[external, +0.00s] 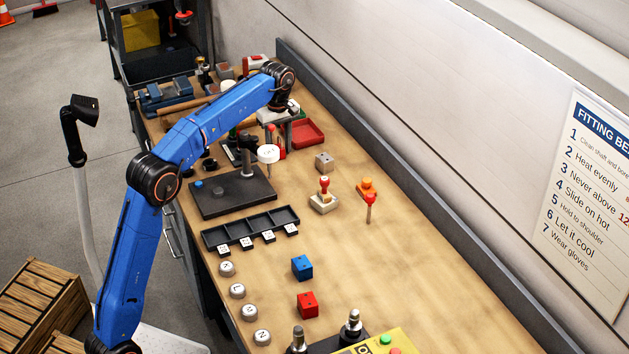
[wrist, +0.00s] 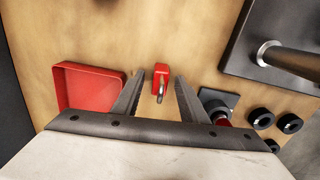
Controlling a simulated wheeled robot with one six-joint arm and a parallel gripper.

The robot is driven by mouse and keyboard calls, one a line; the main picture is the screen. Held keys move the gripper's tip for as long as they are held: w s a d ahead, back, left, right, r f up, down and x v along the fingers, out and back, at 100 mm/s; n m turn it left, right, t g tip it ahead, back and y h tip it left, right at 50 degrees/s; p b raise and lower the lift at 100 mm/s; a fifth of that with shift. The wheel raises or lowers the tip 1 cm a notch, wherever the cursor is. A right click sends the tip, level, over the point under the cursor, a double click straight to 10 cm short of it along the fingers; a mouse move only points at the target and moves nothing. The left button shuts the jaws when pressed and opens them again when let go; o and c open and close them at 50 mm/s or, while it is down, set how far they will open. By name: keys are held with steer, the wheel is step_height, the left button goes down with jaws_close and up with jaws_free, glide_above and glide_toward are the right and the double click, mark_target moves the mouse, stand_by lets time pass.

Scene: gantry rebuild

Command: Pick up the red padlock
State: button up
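The red padlock (wrist: 160,72) lies on the wooden bench top in the wrist view, with its grey shackle towards my gripper. My gripper (wrist: 159,77) is open, with one finger to the left of the padlock and one to the right. Bare bench shows between the padlock and each finger, and nothing is held. In the external view my arm reaches over the far part of the bench. There the wrist and nearby items crowd the spot, and I cannot clearly make out the padlock.
A red tray (wrist: 88,90) is left of the padlock. A black stand base with a metal post (wrist: 290,60) is to the right. Black rings (wrist: 289,123) lie nearby. A slotted black rack (external: 250,229), a blue cube (external: 302,267) and a red cube (external: 307,305) are nearer the camera.

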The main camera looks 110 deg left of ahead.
jaws_close()
